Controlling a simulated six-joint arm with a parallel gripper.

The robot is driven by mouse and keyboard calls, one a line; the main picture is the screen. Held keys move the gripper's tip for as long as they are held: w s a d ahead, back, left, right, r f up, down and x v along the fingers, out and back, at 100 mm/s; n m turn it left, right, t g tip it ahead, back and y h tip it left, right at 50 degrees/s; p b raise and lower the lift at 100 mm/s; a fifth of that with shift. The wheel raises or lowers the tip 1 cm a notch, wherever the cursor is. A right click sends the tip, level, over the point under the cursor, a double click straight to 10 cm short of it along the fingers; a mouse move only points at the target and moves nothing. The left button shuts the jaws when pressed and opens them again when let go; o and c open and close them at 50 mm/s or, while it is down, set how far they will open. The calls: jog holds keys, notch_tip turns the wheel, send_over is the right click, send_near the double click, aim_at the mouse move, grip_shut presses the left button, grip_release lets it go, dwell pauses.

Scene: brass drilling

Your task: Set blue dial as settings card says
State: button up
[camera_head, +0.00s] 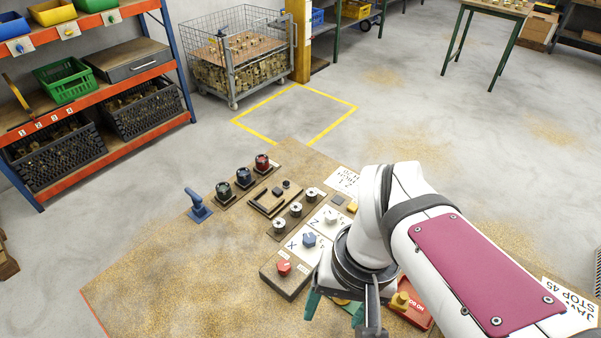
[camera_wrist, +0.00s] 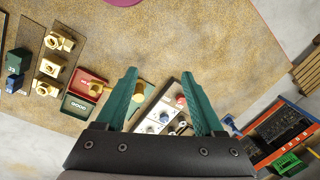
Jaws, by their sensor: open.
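The blue dial (camera_head: 309,240) sits on a white plate of a control box, between a red dial (camera_head: 283,267) and a white dial (camera_head: 330,218). The letters X and Z show on the plates. In the wrist view the blue dial (camera_wrist: 164,117) and red dial (camera_wrist: 181,100) show between the fingers. My gripper (camera_wrist: 158,73) has green fingers spread apart with nothing between them, above the bench. In the head view it is partly hidden by my arm. A white card (camera_head: 343,180) with black lettering lies behind the box; I cannot read it fully.
Several knobs stand behind the box, including a red-topped one (camera_head: 262,162). A blue clamp-like piece (camera_head: 198,205) stands at the bench's left. A red tray (camera_wrist: 87,85), a green tray marked GOOD (camera_wrist: 78,107) and brass fittings (camera_wrist: 55,65) are nearby. The bench's left front is clear.

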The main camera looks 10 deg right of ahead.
jog(key=w+n, duration=0.6)
jog(key=w, duration=0.9)
jog(key=n+h, duration=0.1)
jog(key=n, duration=0.5)
send_over(309, 238)
notch_tip(309, 238, down, 3)
notch_tip(309, 238, down, 16)
jog(key=shift+r, duration=0.25)
grip_shut()
